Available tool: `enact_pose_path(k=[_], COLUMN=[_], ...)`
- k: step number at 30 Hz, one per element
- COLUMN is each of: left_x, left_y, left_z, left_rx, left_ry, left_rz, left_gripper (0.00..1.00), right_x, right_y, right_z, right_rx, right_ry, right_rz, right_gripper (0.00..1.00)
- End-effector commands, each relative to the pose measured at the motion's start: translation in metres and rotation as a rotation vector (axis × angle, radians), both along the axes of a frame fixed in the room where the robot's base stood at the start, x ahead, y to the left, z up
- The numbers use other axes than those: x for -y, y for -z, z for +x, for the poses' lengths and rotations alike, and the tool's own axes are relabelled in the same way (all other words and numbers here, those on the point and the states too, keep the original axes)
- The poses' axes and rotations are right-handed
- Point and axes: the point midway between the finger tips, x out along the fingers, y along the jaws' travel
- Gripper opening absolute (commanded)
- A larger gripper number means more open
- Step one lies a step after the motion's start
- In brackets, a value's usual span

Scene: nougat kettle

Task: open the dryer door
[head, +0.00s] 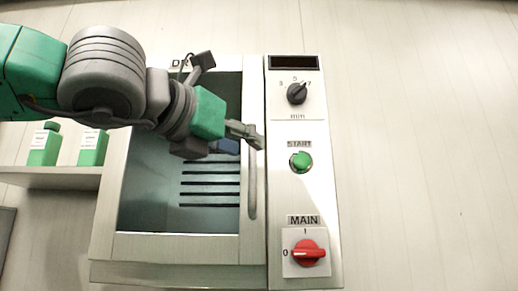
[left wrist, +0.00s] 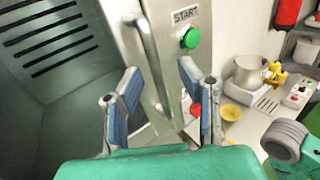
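The dryer door (head: 178,247) is a pale frame around a large dark window and looks shut. Dark slots show through the window. Its vertical bar handle (head: 252,185) is on the door's right side; in the left wrist view the handle (left wrist: 149,50) lies between the lines of the two fingers. My left gripper (head: 244,142) is open at the upper part of the handle, its blue-padded fingers (left wrist: 160,75) spread apart in the left wrist view. I cannot tell whether a finger touches the handle. My right gripper is not in view.
Right of the door is a panel with a black timer knob (head: 296,93), green START button (head: 300,162) and red MAIN switch (head: 308,252). Green bottles (head: 44,147) stand on a shelf at left. A pot (left wrist: 250,72) and yellow cup (left wrist: 232,113) stand further right.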

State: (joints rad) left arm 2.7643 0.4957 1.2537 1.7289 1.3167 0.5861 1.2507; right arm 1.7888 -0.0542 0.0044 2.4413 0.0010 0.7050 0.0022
Motion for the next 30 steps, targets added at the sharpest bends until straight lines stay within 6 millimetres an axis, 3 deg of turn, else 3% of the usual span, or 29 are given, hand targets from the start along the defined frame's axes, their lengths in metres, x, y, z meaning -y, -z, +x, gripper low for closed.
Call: enact_pose_path(k=[9, 20, 21, 24, 30], left_x=[0.022, 0.031, 0.031, 0.03, 0.029], left_y=[-0.001, 0.0, 0.0, 0.0, 0.0], left_z=[0.037, 0.042, 0.042, 0.042, 0.041], left_rx=[0.001, 0.001, 0.001, 0.001, 0.001], left_ry=[-0.002, -0.001, -0.001, -0.001, 0.001], left_rz=[-0.002, 0.002, 0.002, 0.0, 0.0], left_gripper=[0.33, 0.33, 0.29, 0.0, 0.0], right_x=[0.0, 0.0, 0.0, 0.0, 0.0], right_y=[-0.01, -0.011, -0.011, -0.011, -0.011], right_z=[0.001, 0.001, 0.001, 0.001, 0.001], right_rx=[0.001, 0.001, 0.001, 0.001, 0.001], right_ry=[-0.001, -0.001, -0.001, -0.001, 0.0], right_rz=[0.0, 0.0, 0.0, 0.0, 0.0], right_gripper=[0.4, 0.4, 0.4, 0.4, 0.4])
